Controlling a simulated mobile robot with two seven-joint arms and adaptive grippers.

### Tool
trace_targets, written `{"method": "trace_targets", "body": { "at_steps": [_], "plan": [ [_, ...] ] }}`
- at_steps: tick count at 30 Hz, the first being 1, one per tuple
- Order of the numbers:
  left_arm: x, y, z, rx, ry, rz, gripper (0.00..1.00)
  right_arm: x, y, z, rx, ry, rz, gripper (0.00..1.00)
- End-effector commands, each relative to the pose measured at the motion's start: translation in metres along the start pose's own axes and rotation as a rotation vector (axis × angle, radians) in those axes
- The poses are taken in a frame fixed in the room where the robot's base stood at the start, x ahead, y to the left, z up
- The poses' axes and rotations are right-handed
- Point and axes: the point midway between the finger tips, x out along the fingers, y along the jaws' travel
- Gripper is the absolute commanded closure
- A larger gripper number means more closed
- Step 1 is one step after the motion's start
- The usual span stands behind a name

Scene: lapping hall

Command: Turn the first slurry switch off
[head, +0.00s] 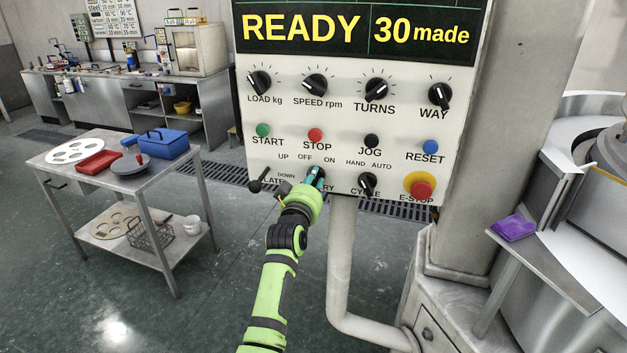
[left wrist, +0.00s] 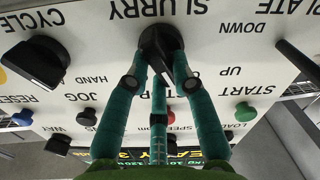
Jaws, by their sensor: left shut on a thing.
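The slurry switch is a black rotary knob (left wrist: 158,45) on the white control panel (head: 345,115), with OFF and ON printed above it in the head view. My left gripper (head: 313,182) reaches up to it from below. In the left wrist view, which is upside down, the green fingers of the left gripper (left wrist: 163,72) are shut around the knob, under the SLURRY label. My right gripper is not in view.
Close by are the plate lever (head: 264,182) on the left and the cycle knob (head: 368,184) on the right. The red E-stop (head: 421,190) is further right. The display (head: 350,28) reads READY, 30 made. A steel cart (head: 178,178) stands left.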

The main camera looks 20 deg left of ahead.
Motion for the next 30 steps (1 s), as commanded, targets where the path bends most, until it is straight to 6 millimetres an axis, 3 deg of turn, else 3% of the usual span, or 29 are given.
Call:
{"method": "trace_targets", "body": {
  "at_steps": [9,23,24,26,30],
  "plan": [
    [0.0002,-0.0004,-0.001,-0.099,0.001,0.0,1.0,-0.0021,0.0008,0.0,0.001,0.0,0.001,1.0],
    [0.0001,-0.0005,-0.001,-0.116,0.001,0.001,1.0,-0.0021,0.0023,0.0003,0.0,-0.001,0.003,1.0],
    [0.0001,-0.0005,-0.0011,-0.116,0.001,0.001,0.71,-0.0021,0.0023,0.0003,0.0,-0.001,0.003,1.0],
    [0.0001,-0.0005,-0.001,-0.115,0.001,0.001,0.51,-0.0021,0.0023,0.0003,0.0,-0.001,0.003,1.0],
    [0.0001,-0.0006,-0.001,-0.114,0.001,0.001,0.51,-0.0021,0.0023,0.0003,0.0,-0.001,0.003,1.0]
  ]
}}
